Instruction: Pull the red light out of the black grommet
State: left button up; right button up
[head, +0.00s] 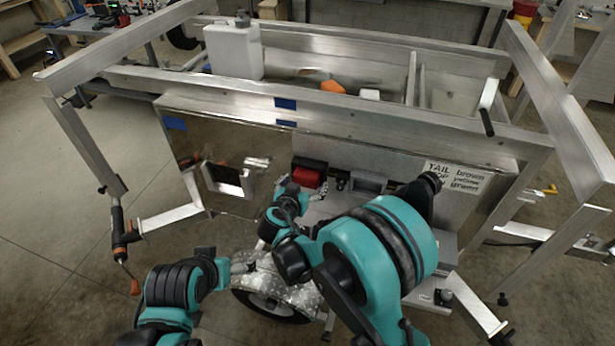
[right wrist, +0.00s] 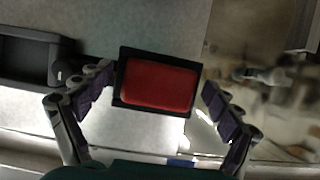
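The red light (head: 307,177) sits in the black grommet (head: 309,163) on the trailer's metal panel. In the right wrist view the red light (right wrist: 158,86) is a rounded red rectangle framed by the black grommet (right wrist: 122,82). My right gripper (right wrist: 157,80) is open, with one finger on each side of the grommet. The fingertips look close to its short edges; whether they touch is unclear. In the head view my right gripper (head: 300,188) is partly hidden by my wrist. My left gripper (head: 243,264) is low, near the fender, and its fingers are too small to read.
A metal fender (head: 290,285) over a wheel lies below the panel. A white jug (head: 233,50) stands behind the upper rail.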

aim_at(305, 187)
jog(key=c, duration=1.1)
jog(key=shift+s+a, duration=0.1)
jog(key=shift+s, duration=0.1)
jog(key=shift+s+a+b, duration=0.2)
jog(key=shift+s+a, duration=0.1)
jog(key=shift+s, duration=0.7)
jog(key=shift+s+a+b, duration=0.15)
jog(key=shift+s+a, duration=0.15)
jog(key=shift+s, duration=0.65)
